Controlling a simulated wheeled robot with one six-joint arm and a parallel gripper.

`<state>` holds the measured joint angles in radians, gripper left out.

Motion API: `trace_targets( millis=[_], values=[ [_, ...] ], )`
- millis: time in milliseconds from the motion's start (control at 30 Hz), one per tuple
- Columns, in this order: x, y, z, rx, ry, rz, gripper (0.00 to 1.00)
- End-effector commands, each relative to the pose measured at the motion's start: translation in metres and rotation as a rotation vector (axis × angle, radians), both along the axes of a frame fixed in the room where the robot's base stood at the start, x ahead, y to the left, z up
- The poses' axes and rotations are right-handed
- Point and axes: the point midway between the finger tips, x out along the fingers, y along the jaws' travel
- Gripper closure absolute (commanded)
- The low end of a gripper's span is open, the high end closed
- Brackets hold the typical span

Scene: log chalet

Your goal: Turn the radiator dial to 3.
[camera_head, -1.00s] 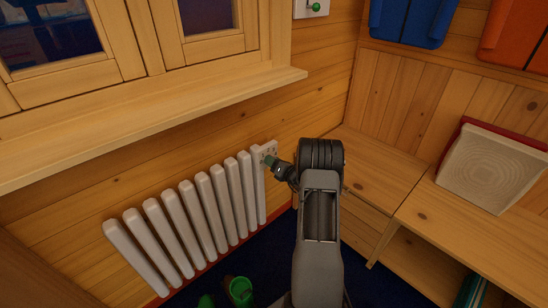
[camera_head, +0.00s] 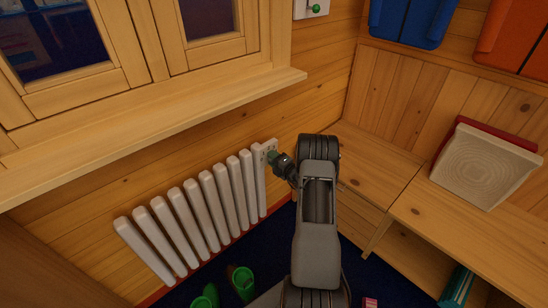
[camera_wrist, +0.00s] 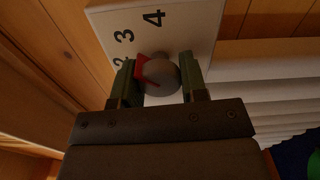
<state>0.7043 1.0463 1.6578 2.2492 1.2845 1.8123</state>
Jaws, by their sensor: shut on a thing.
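The radiator dial (camera_wrist: 162,77) is a grey round knob with a red pointer, seen in the wrist view in front of a white plate (camera_wrist: 190,25). The plate shows the figures 2, 3 and 4. The red pointer is on the knob's upper left, on the side of 2 and 3; I cannot tell which it meets exactly. My gripper (camera_wrist: 158,80) is shut on the dial, with one green-grey finger on each side. In the head view my gripper (camera_head: 274,157) reaches the plate (camera_head: 263,147) at the radiator's right end and hides the dial.
The white ribbed radiator (camera_head: 207,208) runs along the log wall under a window sill (camera_head: 150,120). A wooden bench (camera_head: 375,165) stands to the right, with a pale square object (camera_head: 485,170) on it. Green shoes (camera_head: 242,283) are on the dark floor.

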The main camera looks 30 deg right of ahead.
Motion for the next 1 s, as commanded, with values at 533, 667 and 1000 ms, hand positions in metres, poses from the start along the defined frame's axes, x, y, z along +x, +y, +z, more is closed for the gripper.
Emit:
trace_targets(
  millis=[533,667,1000],
  values=[
    [0.0004,-0.0018,0.0016,0.089,0.009,-0.004,0.84],
    [0.0004,-0.0019,0.0017,0.089,0.009,-0.004,0.84],
    [0.0005,-0.0006,0.0012,0.087,0.01,-0.001,0.39]
  ],
)
